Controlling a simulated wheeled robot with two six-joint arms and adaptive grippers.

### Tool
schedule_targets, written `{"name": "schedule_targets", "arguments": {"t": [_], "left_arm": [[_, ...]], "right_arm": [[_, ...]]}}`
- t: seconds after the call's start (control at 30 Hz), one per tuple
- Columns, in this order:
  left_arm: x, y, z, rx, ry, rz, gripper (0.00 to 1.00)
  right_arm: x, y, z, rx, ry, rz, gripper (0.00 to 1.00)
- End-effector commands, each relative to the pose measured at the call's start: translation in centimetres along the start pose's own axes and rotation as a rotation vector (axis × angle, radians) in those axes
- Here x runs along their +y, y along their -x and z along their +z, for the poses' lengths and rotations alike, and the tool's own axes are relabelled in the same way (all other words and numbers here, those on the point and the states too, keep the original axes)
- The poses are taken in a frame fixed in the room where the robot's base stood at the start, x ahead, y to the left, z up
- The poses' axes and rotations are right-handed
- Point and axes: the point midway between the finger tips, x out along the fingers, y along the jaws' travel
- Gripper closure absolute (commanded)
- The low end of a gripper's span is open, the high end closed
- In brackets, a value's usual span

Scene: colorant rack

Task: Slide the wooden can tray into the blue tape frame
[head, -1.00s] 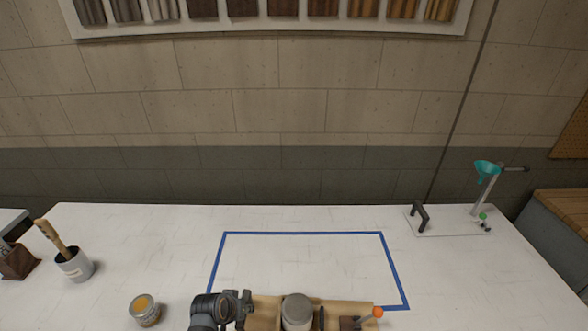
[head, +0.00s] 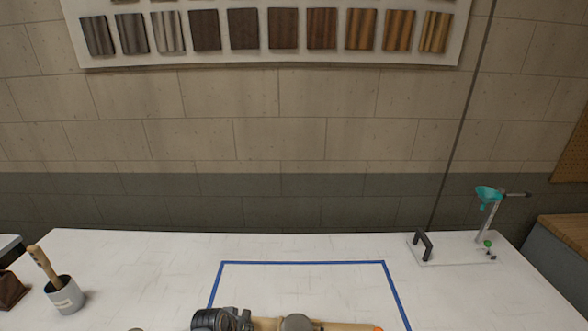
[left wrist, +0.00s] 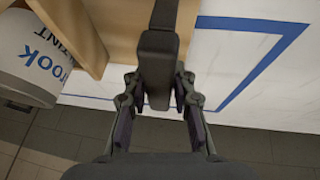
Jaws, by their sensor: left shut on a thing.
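The wooden can tray (head: 345,327) shows at the bottom edge of the head view, mostly cut off. My left gripper (head: 240,320) is at the tray's left end. In the left wrist view it (left wrist: 160,100) is shut on a dark handle (left wrist: 158,62) at the tray's wooden end (left wrist: 110,25). Tape (left wrist: 262,68) shows right of the handle there. My right gripper is not in view.
A grey pot with a brush (head: 66,294) and a brown block (head: 10,290) stand at the left. A stand with a teal funnel (head: 488,195) and a black handle (head: 423,244) are at the back right. The table inside the frame behind the tray is clear.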

Motion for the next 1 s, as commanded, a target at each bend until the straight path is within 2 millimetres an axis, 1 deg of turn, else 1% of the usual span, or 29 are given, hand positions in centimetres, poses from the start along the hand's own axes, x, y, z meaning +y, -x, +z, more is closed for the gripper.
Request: {"name": "schedule_targets", "arguments": {"t": [0.17, 0.4, 0.73, 1.0], "left_arm": [[0.1, 0.1, -0.1, 0.003, 0.007, -0.001, 1.0], [0.1, 0.2, -0.1, 0.01, 0.059, -0.025, 1.0], [0.0, 0.0, -0.1, 0.014, 0.07, -0.033, 1.0], [-0.1, -0.7, -1.4, 0.015, 0.069, -0.032, 1.0]], "right_arm": [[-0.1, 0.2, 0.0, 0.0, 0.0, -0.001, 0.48], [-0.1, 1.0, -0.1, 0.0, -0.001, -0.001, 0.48], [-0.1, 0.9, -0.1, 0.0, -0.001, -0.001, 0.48], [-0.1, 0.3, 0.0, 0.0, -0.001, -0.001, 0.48]]}}
